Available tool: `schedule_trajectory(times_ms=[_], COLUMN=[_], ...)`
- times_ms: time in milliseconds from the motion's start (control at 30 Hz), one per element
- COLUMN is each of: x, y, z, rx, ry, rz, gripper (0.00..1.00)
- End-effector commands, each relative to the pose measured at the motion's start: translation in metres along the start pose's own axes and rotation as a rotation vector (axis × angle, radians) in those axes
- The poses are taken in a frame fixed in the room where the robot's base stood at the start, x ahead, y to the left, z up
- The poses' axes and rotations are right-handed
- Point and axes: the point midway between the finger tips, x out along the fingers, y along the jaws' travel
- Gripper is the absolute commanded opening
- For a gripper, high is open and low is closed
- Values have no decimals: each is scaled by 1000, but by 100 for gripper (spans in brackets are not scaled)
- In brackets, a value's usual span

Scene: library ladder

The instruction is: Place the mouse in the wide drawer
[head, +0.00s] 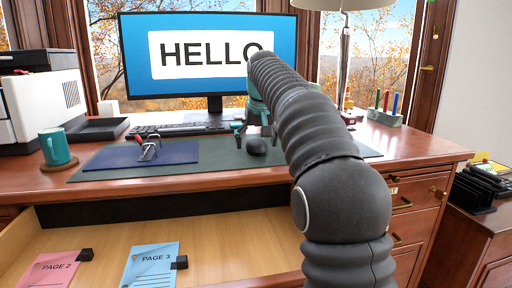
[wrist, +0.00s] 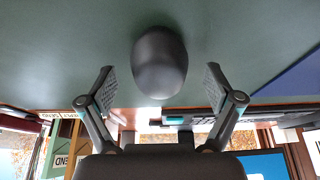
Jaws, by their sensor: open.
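The black mouse (head: 256,146) sits on the dark green desk mat (head: 105,158), in front of the keyboard. In the wrist view the mouse (wrist: 160,62) lies just beyond and between the two fingertips. My gripper (wrist: 158,85) is open and empty, with a finger on either side of the mouse's near end. In the head view my gripper (head: 254,122) is above and behind the mouse, partly hidden by my arm. The wide drawer (head: 205,236) under the desktop is pulled open. A pink page and a blue page lie in it at the left, each with a small black block.
The keyboard (head: 185,129) and monitor (head: 190,55) stand behind. A teal mug (head: 55,147) is at the left, a pen holder (head: 384,117) at the right. The drawer's middle is clear.

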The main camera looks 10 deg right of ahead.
Motion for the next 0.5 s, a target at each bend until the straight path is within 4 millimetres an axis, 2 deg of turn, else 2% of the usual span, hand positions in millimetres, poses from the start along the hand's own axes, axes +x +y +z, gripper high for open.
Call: schedule_trajectory(times_ms=[33, 267, 333, 367, 500], x=[0, 0, 0, 0, 0], y=[0, 0, 0, 0, 0], z=[0, 0, 0, 0, 0], rx=[0, 0, 0, 0, 0], ry=[0, -1, -1, -1, -1], rz=[0, 0, 0, 0, 0], gripper=[83, 26, 24, 18, 18])
